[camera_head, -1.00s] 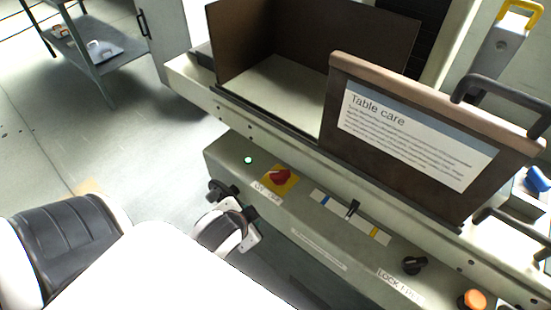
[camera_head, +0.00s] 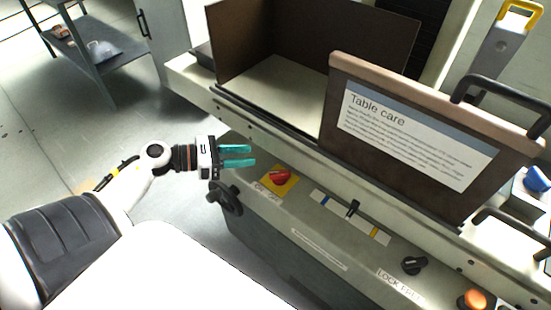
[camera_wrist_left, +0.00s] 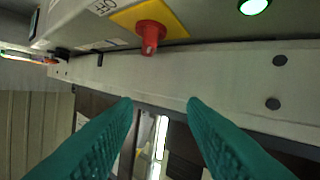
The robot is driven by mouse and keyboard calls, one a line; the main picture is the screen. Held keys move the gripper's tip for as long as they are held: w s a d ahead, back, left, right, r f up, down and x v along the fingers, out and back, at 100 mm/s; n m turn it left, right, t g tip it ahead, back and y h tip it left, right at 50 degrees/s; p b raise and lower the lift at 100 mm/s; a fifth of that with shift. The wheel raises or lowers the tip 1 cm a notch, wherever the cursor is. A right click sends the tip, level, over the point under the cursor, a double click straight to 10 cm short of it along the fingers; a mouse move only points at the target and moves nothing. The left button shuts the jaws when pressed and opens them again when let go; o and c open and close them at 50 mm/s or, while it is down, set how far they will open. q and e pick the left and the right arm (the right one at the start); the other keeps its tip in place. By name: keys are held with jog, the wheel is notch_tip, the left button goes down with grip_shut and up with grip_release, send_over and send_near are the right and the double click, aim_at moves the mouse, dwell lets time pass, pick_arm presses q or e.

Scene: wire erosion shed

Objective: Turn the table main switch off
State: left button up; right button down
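The table main switch is a red rotary knob (camera_head: 281,175) on a yellow plate (camera_head: 290,185) on the machine's front panel, above an ON/OFF label (camera_head: 268,191). The knob also shows at the top of the left wrist view (camera_wrist_left: 151,34), beside the letters OFF. I cannot tell its setting. My left gripper (camera_head: 254,156) has teal fingers, spread apart with nothing between them. It is up and left of the knob, not touching it. In the left wrist view the fingertips (camera_wrist_left: 160,104) are below the knob. My right gripper is not in view.
A lit green lamp (camera_wrist_left: 255,6) sits near the switch. The panel also has a black slider (camera_head: 352,208), a LOCK knob (camera_head: 414,265), an orange button (camera_head: 474,299) and a black handwheel (camera_head: 228,198). A "Table care" board (camera_head: 415,135) stands above the panel.

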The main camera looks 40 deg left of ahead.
aim_at(275, 172)
pick_arm(q)
jog(key=w+d+f+m+g, duration=0.1)
jog(key=d+f, duration=0.1)
jog(key=w+d+f+m+g+p, duration=0.1)
jog(key=w+d+f, duration=0.1)
jog(key=w+d+f+m+g, duration=0.1)
jog(key=w+d+f, duration=0.1)
jog(key=d, duration=0.1)
jog(key=shift+f+p, duration=0.35)
jog(key=shift+p, duration=0.05)
jog(key=shift+s, duration=0.1)
grip_shut()
